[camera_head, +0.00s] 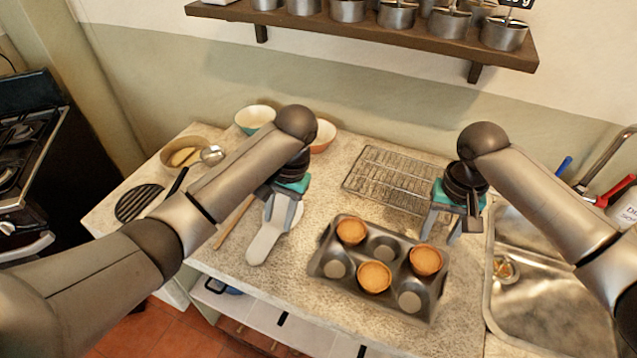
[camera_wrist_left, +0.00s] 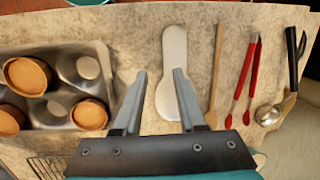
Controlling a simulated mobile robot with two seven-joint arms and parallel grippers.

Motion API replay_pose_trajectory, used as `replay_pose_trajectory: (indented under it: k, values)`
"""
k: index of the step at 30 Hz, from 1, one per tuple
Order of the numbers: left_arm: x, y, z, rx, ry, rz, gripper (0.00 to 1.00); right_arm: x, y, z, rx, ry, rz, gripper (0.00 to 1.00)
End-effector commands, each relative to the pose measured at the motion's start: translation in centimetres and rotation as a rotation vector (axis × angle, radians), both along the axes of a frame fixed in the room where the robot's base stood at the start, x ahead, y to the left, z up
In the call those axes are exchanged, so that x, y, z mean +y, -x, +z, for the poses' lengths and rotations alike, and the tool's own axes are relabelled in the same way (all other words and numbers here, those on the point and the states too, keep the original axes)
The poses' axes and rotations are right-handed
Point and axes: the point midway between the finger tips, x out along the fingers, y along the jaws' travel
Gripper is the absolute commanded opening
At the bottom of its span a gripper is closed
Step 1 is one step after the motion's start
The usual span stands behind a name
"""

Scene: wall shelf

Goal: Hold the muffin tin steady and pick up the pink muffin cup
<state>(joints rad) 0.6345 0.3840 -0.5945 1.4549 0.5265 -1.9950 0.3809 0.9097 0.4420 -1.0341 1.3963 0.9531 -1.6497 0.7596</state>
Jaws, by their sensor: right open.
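The dark metal muffin tin (camera_head: 334,270) sits on the counter in the middle right of the head view. It holds three orange-brown muffin cups, at back left (camera_head: 351,231), front middle (camera_head: 374,276) and back right (camera_head: 425,260); none looks clearly pink. The tin also shows at the left of the left wrist view (camera_wrist_left: 66,47). My left gripper (camera_head: 281,213) is open and empty, left of the tin, by a white spoon rest (camera_head: 262,243); its parted fingers show in the wrist view (camera_wrist_left: 160,78). My right gripper (camera_head: 441,229) is open near the tin's back right corner.
A wire cooling rack (camera_head: 390,178) lies behind the tin. A sink (camera_head: 545,280) is at the right. Bowls (camera_head: 255,119) stand at the back left. The wrist view shows a wooden stick (camera_wrist_left: 217,75), red-handled tongs (camera_wrist_left: 243,80) and a ladle (camera_wrist_left: 270,113).

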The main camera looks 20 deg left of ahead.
Motion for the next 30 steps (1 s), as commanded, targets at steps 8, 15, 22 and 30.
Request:
replay_pose_trajectory:
  k: [8,15,22,30]
  values:
    - [-7.4,-3.3,6.6,-0.095,0.164,-0.088,0.4,0.0,0.0,0.0,0.0,0.0,0.0,0.5]
    - [-8.6,-3.5,6.7,-0.103,0.192,-0.104,0.4,0.0,0.0,0.0,0.0,0.0,0.0,0.5]
    - [-8.5,-3.4,2.7,-0.1,0.19,-0.103,0.4,0.0,0.0,0.0,0.0,0.0,0.0,0.5]
    - [-8.6,-3.4,-2.7,-0.101,0.19,-0.103,0.4,0.0,0.0,0.0,0.0,0.0,0.0,0.5]
